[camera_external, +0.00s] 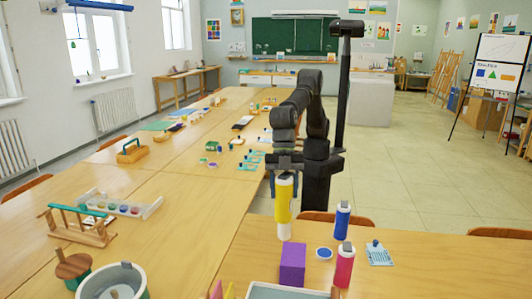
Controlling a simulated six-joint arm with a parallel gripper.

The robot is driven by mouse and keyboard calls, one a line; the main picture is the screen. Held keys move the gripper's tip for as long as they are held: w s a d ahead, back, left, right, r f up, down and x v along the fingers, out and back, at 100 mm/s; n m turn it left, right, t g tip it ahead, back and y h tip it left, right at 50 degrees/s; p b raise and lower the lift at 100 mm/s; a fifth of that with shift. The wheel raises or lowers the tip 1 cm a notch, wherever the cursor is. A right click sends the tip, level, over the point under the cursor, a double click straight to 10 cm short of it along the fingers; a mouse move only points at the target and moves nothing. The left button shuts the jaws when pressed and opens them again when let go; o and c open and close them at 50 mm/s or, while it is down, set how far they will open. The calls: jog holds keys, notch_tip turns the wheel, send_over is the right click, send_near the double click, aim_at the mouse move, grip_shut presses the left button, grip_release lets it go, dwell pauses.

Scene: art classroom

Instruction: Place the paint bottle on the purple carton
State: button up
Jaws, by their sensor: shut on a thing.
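A yellow paint bottle (284,205) with a pale lower end is upright in my gripper (284,180). My gripper points down and is shut on the bottle's upper part. The purple carton (292,262) stands upright on the near table. In the picture, the bottle's lower end is just above the carton's top. The single view does not show clearly whether the bottle is over the carton or behind it. A blue bottle (342,219) and a pink bottle (344,267) stand to the carton's right.
A small blue round dish (324,253) lies between the carton and the blue bottle. A blue-and-white patterned item (379,254) lies farther right. A tray (285,291) is at the front edge. The table at right (450,270) is clear.

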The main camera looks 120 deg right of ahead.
jog(key=d+r, duration=0.2)
jog(key=d, duration=0.5)
jog(key=s+a+f, duration=0.2)
jog(key=a+f, duration=0.8)
jog(key=a, duration=0.1)
jog(key=shift+f+m, duration=0.3)
jog(key=shift+f, duration=0.1)
jog(key=shift+f, duration=0.1)
jog(key=o, duration=1.3)
jog(key=shift+f, duration=0.1)
